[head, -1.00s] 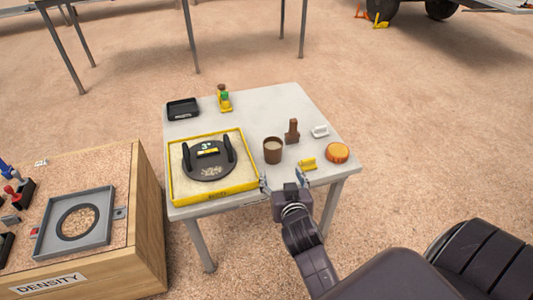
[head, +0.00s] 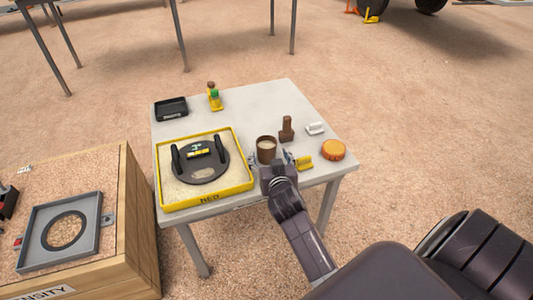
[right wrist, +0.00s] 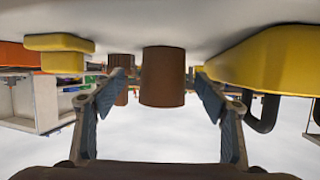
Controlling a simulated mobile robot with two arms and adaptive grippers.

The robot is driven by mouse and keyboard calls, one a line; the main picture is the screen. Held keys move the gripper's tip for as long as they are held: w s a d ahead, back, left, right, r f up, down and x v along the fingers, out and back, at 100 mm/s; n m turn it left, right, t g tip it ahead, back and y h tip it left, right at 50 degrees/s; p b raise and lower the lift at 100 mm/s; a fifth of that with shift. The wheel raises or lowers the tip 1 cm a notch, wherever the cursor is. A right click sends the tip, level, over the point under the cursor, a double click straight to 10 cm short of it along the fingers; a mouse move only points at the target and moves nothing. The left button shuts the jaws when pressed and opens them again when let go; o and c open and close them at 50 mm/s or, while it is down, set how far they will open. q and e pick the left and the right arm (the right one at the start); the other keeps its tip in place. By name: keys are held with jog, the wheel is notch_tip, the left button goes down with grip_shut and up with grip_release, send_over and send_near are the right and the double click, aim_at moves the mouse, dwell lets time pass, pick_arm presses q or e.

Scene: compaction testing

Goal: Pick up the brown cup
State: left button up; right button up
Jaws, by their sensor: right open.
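The brown cup (head: 266,146) stands upright on the white table near its front edge, with pale grainy material inside. In the right wrist view, which looks upside down, the brown cup (right wrist: 163,76) appears centred between the finger pads. My right gripper (head: 271,158) is low at the near side of the cup, its fingers spread to the cup's left and right. In the right wrist view my right gripper (right wrist: 160,92) is open and empty, with gaps on both sides of the cup. My left gripper is out of view.
A yellow-rimmed tray (head: 249,171) with a black round plate is close left of the cup. A yellow block (head: 304,163), brown stamp-like object (head: 287,129), white piece (head: 315,128) and orange round object (head: 333,150) lie right. A black tray (head: 171,108) is at the back.

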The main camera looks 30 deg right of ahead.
jog(key=x, duration=0.1)
jog(key=b+x, duration=0.1)
jog(key=x, duration=0.1)
jog(key=shift+w+a+f, duration=0.15)
jog(key=shift+w+f, duration=0.05)
jog(key=shift+f, duration=0.1)
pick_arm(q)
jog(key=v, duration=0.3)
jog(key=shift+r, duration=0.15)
pick_arm(e)
jog(key=shift+w+f, duration=0.15)
jog(key=shift+w, duration=0.2)
jog(key=c, duration=1.4)
jog(key=shift+r, duration=0.6)
notch_tip(320, 180, up, 10)
jog(key=p, duration=0.4)
pick_arm(q)
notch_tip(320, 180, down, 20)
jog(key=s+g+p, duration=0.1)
jog(key=p, duration=0.1)
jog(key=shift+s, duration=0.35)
pick_arm(e)
notch_tip(320, 180, up, 9)
send_over(265, 146)
jog(key=s+a, duration=0.1)
jog(key=s, duration=0.2)
jog(key=shift+w, duration=0.25)
